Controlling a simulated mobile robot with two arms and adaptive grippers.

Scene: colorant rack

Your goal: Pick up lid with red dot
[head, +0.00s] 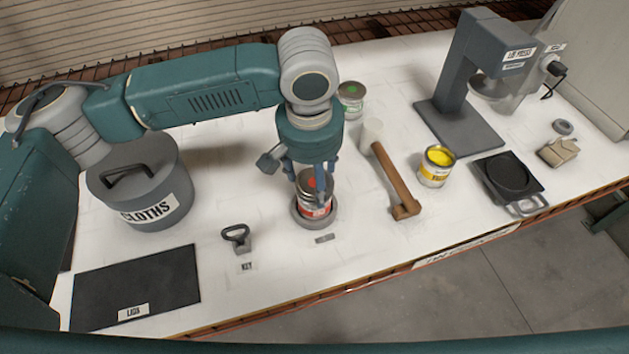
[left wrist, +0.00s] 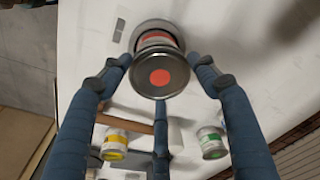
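The lid with the red dot (head: 311,181) is on top of a can with a red label (head: 315,209), standing in a round grey holder (head: 299,216) near the table's front. In the left wrist view the silver lid (left wrist: 160,84) faces the camera, its red dot in the middle. My left gripper (head: 313,176) points down over the can. In the left wrist view its three fingers (left wrist: 160,76) are spread around the lid, with the tips close to its rim. I cannot tell whether any tip touches. My right gripper is not in view.
A grey cloths bin (head: 153,196), a handled tool (head: 238,239) and a bare black lids mat (head: 140,282) are to the left.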

